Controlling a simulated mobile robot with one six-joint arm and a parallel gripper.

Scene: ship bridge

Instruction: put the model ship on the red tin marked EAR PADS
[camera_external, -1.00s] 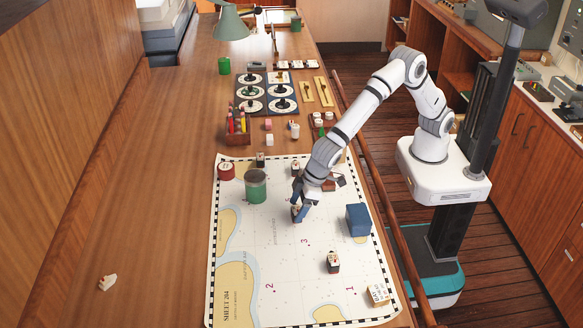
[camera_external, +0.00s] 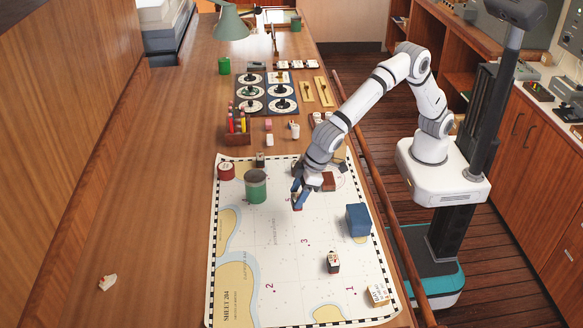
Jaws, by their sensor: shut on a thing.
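My gripper (camera_external: 298,196) is above the upper middle of the chart, its blue fingers pointing down. It is shut on a small dark thing (camera_external: 297,204), which looks like the model ship; the fingers hide most of it. I cannot tell how far it is above the chart. The red tin (camera_external: 226,173) is round and low, with a pale label too small to read. It stands at the chart's upper left corner, to the left of my gripper and apart from it.
A taller green tin (camera_external: 256,188) stands between my gripper and the red tin. A blue box (camera_external: 358,220), a dark piece with a white top (camera_external: 333,262) and a pale block (camera_external: 377,294) stand on the right of the chart. The chart's lower middle is clear.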

